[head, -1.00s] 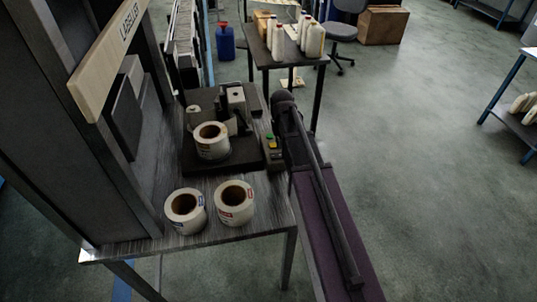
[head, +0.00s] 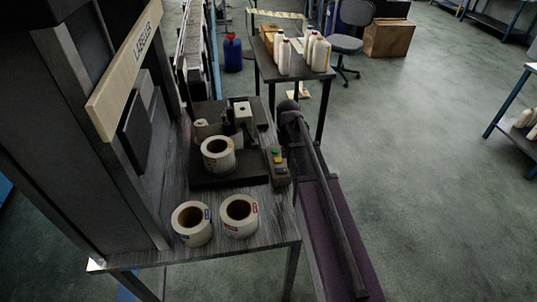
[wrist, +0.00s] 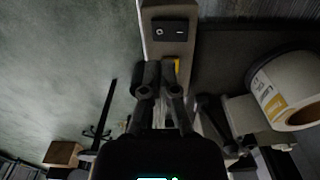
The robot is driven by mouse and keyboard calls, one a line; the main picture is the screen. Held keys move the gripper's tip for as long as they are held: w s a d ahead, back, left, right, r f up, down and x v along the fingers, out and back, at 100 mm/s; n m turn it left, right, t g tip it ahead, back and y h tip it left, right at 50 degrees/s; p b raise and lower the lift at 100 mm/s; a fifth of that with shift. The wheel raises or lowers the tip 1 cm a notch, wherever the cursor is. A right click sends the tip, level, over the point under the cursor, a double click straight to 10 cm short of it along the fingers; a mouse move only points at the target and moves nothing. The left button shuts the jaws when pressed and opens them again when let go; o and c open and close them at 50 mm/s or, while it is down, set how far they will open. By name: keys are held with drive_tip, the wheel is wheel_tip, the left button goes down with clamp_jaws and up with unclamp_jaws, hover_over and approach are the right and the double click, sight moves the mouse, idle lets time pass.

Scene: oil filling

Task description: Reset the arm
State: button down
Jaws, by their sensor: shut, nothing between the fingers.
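My gripper (wrist: 160,74) shows in the wrist view with its two dark fingers close together, shut and empty. Its fingertips are right by a grey control box (wrist: 165,12) with a black rocker switch (wrist: 175,31) and a bit of yellow; I cannot tell if they touch it.
A label roll (head: 218,154) sits on the labeling machine and also shows in the wrist view (wrist: 288,90). Two more rolls (head: 192,223) (head: 239,215) stand in front. A table (head: 292,74) with white bottles (head: 320,54) stands behind.

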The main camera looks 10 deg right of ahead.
drive_tip(key=s+a, duration=0.3)
drive_tip(key=s, duration=1.3)
